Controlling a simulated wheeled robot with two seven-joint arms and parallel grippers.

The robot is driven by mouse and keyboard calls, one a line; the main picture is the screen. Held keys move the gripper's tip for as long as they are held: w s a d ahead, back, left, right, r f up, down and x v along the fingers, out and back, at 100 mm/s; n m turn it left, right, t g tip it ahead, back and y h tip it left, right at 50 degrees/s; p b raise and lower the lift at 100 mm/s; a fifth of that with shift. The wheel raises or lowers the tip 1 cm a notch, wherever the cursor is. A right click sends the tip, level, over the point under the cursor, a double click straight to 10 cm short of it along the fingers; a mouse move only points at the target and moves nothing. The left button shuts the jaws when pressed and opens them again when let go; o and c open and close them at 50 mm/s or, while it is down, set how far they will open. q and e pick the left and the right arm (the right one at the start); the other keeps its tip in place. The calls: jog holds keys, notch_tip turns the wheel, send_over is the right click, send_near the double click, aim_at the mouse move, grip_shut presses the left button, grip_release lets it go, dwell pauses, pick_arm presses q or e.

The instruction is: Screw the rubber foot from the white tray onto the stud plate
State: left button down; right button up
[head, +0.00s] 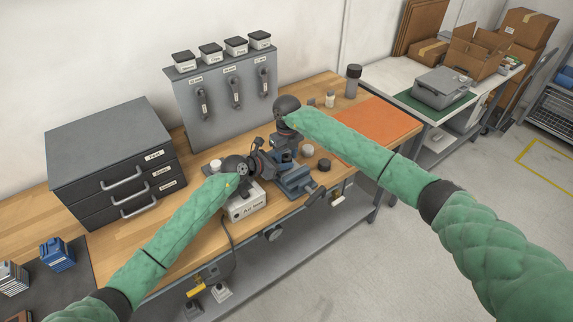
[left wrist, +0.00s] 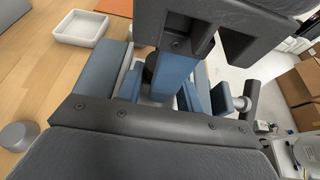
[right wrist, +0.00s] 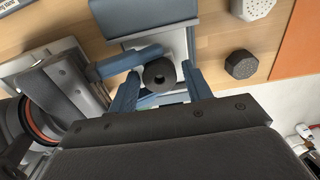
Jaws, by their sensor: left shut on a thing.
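The rubber foot (right wrist: 158,74) is a small black cylinder with a central hole, hole toward the camera in the right wrist view. It sits over a pale plate, apparently the stud plate (right wrist: 148,47), at the blue vise (head: 297,182). Contact between foot and plate is unclear. My left gripper (head: 244,165) comes in from the side, shut on what appears to be the foot, largely hidden in the left wrist view. My right gripper (right wrist: 160,70) is above, its blue fingers apart on either side of the foot. The white tray (left wrist: 80,38) looks empty.
A black knob-like piece (right wrist: 241,65) and a white faceted piece (right wrist: 252,8) lie beside the vise. An orange mat (head: 378,125) is to the right. A drawer cabinet (head: 110,150) and a grey tool rack (head: 225,95) stand behind. The grippers are close together.

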jog(key=c, duration=0.8)
jog(key=shift+m, duration=1.7)
jog(key=shift+c, duration=0.2)
jog(key=o, duration=1.1)
jog(key=shift+r, duration=2.3)
